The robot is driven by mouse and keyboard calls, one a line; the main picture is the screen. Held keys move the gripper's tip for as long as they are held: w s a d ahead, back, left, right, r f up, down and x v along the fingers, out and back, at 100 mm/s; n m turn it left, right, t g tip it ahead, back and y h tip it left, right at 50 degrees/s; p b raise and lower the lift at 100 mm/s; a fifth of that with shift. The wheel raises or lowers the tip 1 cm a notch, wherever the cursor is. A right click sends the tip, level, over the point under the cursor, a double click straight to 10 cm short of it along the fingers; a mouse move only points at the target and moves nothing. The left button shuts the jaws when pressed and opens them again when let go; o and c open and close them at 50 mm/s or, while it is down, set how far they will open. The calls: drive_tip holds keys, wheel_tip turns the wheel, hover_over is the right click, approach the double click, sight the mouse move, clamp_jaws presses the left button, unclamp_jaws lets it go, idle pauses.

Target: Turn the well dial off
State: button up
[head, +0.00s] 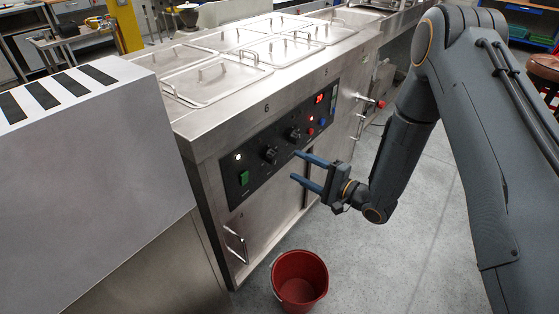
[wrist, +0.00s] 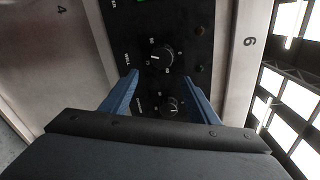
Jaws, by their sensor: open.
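The well dial (wrist: 160,57) is a black round knob with a white mark on the black control panel; small lettering beside it seems to read WELL. I take it to be the left of two knobs in the head view (head: 270,154). A second black knob (wrist: 172,107) lies closer to the wrist camera and is the right knob in the head view (head: 294,134). My gripper (head: 296,165) is open and empty in front of the panel. In the wrist view its blue fingers (wrist: 161,77) are spread, with the well dial just beyond their tips.
The panel is on a steel counter (head: 215,155) with lidded wells on top. A red bucket (head: 299,280) stands on the floor below. A grey cabinet (head: 90,190) is at left.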

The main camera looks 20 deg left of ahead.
sight(277, 159)
drive_tip(key=shift+m+y, duration=0.3)
drive_tip(key=shift+y, duration=0.1)
drive_tip(key=x, duration=0.5)
drive_tip(key=s+p+x, duration=0.1)
drive_tip(key=x, duration=0.2)
drive_tip(key=shift+a, duration=0.15)
drive_tip(key=shift+s, duration=0.1)
drive_tip(key=shift+c, duration=0.5)
drive_tip(key=c, duration=0.9)
drive_tip(key=shift+c, duration=0.2)
